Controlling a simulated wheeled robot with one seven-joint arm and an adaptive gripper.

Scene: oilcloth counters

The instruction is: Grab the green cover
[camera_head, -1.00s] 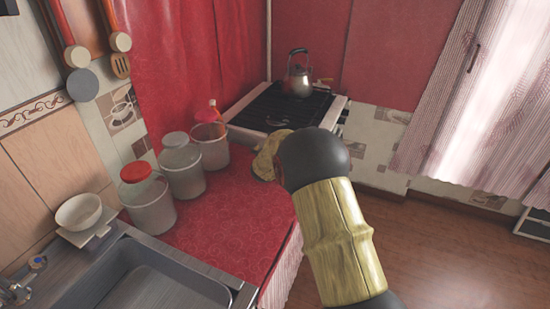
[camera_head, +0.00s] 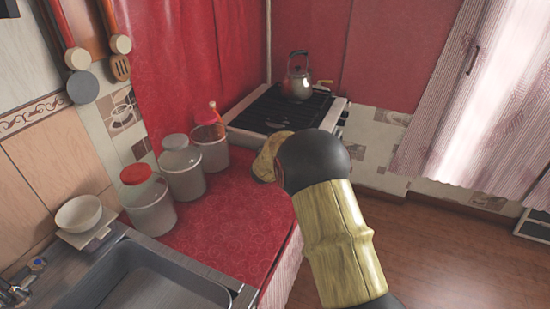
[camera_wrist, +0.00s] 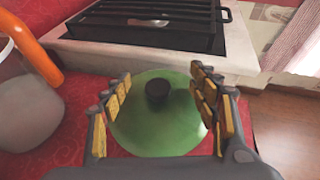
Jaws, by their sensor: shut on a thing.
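The green cover (camera_wrist: 155,125) is a round, see-through green lid with a dark knob in its middle. It shows in the wrist view over the red counter, just in front of the stove. My gripper (camera_wrist: 162,76) has its yellow-padded fingers on the left and right sides of the cover and is shut on it. I cannot tell whether the cover rests on the counter or is slightly raised. In the head view my arm hides the cover and the fingers.
The stove (camera_head: 280,112) with a kettle (camera_head: 297,82) stands beyond the cover. Several jars (camera_head: 182,168) line the wall on the left of the red counter (camera_head: 232,225). A sink (camera_head: 150,290) is in front, with a white bowl (camera_head: 79,214) behind it. Open floor lies right.

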